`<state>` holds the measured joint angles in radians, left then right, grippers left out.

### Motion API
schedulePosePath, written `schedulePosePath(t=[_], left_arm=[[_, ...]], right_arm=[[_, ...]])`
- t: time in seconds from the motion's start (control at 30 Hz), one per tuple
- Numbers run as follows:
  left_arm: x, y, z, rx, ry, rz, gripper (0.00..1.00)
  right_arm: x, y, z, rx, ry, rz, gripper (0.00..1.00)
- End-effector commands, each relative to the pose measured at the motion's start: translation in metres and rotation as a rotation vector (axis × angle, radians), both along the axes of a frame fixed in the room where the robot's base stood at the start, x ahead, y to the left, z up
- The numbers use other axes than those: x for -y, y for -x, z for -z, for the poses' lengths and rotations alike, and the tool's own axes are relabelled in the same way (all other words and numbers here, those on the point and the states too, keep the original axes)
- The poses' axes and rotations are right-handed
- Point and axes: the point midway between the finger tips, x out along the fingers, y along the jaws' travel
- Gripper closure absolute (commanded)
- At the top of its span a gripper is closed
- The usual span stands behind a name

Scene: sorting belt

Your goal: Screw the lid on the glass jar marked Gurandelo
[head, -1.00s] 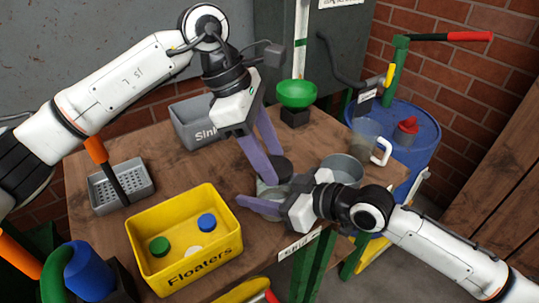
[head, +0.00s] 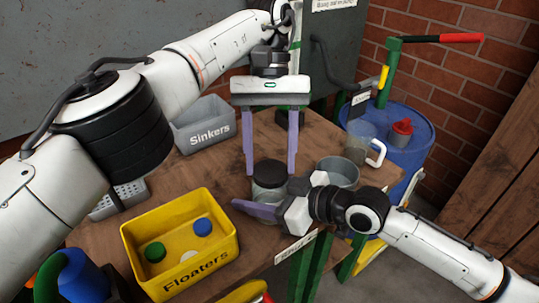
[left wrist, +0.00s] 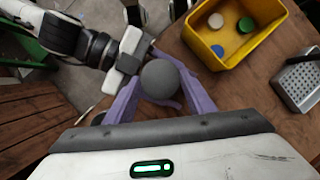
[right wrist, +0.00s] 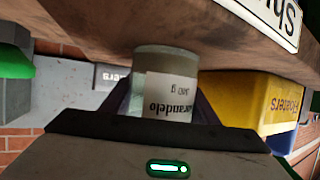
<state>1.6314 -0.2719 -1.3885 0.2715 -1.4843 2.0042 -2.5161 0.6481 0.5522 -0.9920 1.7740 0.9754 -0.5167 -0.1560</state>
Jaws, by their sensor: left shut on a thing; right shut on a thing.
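The glass jar (head: 268,191) stands upright at the table's front edge. Its white label with "Gurandelo" upside down shows in the right wrist view (right wrist: 168,97). The dark round lid (head: 270,169) sits level on the jar's mouth; how far it is threaded cannot be told. My left gripper (head: 270,174) points down from above, shut on the lid, a finger on either side; the lid's top shows between them in the left wrist view (left wrist: 170,79). My right gripper (head: 256,206) comes from the right, shut on the jar's body; its far finger is partly hidden.
A yellow Floaters bin (head: 178,272) with several coloured lids stands left of the jar, a grey Sinkers bin (head: 207,130) behind.

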Motion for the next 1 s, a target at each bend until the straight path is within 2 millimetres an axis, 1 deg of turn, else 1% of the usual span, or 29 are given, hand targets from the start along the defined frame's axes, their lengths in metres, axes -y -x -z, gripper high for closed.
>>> schedulePosePath(t=[0.23,0.27,0.3,0.37,0.57,0.6,0.63,0.77,0.87,1.0], left_arm=[[0.000,0.000,0.000,0.000,0.003,0.002,0.74],[0.000,0.000,0.000,0.000,0.003,0.002,0.49],[0.000,0.000,0.000,0.000,0.003,0.002,0.42],[0.000,0.000,0.000,0.000,0.003,0.001,0.32],[0.000,0.000,0.000,0.000,0.002,0.000,0.32],[0.000,0.000,0.000,0.000,0.002,0.000,0.29],[0.000,0.000,0.000,0.000,0.002,-0.001,0.29],[0.000,-0.001,-0.002,0.007,-0.016,-0.041,0.29],[0.000,-0.003,-0.005,0.021,-0.058,-0.135,0.29],[0.001,-0.006,-0.011,0.053,-0.146,-0.358,0.29]], right_arm=[[-0.001,0.001,-0.001,0.000,-0.002,-0.002,1.00],[-0.001,0.001,-0.001,0.000,-0.002,-0.002,1.00],[-0.001,0.001,-0.001,0.000,-0.002,-0.002,1.00],[-0.001,0.001,-0.001,0.000,-0.002,-0.002,1.00],[-0.001,0.000,-0.001,0.000,-0.002,-0.001,1.00],[-0.001,0.000,-0.001,0.000,-0.002,-0.001,1.00],[-0.001,0.000,-0.001,0.000,-0.002,-0.001,1.00],[0.000,0.000,-0.001,0.000,-0.002,-0.001,1.00],[0.000,0.000,-0.001,0.000,-0.002,0.000,1.00],[0.000,0.000,-0.001,0.000,-0.001,0.000,1.00]])
